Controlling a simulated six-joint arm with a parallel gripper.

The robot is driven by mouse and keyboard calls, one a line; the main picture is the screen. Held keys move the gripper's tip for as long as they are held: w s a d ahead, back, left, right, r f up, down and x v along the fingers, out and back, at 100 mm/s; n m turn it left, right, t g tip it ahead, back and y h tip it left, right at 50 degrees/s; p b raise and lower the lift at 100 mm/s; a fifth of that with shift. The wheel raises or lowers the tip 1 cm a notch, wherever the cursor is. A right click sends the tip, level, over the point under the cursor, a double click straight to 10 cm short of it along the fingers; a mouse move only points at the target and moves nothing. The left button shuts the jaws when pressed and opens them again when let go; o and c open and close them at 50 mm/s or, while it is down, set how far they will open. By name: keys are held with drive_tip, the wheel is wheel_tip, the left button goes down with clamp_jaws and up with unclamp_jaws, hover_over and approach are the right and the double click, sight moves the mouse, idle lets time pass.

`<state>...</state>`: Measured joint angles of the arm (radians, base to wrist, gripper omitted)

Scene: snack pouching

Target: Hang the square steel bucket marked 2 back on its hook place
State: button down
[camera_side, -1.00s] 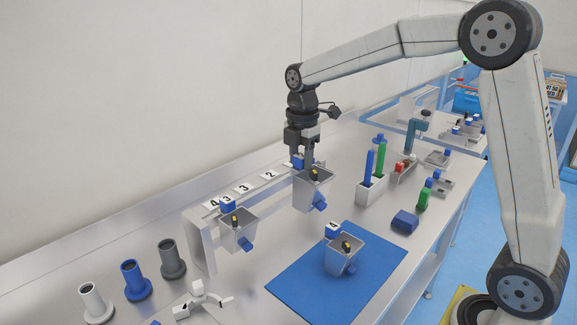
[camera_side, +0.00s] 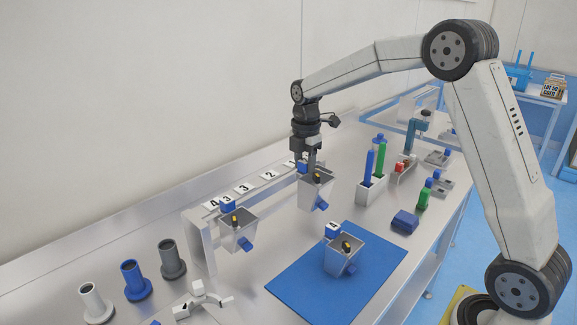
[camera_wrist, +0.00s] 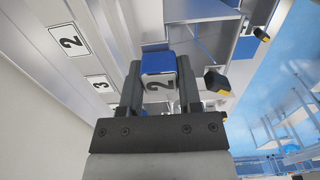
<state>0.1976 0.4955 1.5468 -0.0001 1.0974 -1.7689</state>
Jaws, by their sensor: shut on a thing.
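My gripper (camera_side: 306,160) is shut on the blue tab of a square steel bucket (camera_side: 313,194) and holds it upright in the air near the right part of the hook rail (camera_side: 289,182). In the wrist view the tab (camera_wrist: 159,66) sits between the two fingers (camera_wrist: 160,90), and its white label reads 2. The rail carries numbered plates; one reads 2 (camera_side: 269,175), left of my gripper, and it also shows in the wrist view (camera_wrist: 69,40). My gripper partly covers the rail's right end. Whether the bucket touches the rail cannot be told.
Another steel bucket (camera_side: 236,239) is at the rail's left end. A third (camera_side: 342,252) stands on a blue mat (camera_side: 300,293). A holder with blue and green tubes (camera_side: 371,191) stands at right. Several flanged cylinders (camera_side: 135,282) stand at front left.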

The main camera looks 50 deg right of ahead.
drive_tip(key=shift+w, duration=0.2)
drive_tip(key=shift+w+f, duration=0.75)
drive_tip(key=shift+w, duration=0.35)
drive_tip(key=shift+w+f, duration=0.7)
drive_tip(key=shift+w, duration=0.4)
drive_tip(key=shift+w+f, duration=0.75)
drive_tip(key=shift+w, duration=0.35)
drive_tip(key=shift+f, duration=0.2)
drive_tip(key=shift+c, duration=1)
unclamp_jaws()
drive_tip(key=shift+f, duration=0.1)
wheel_tip(320, 180, up, 8)
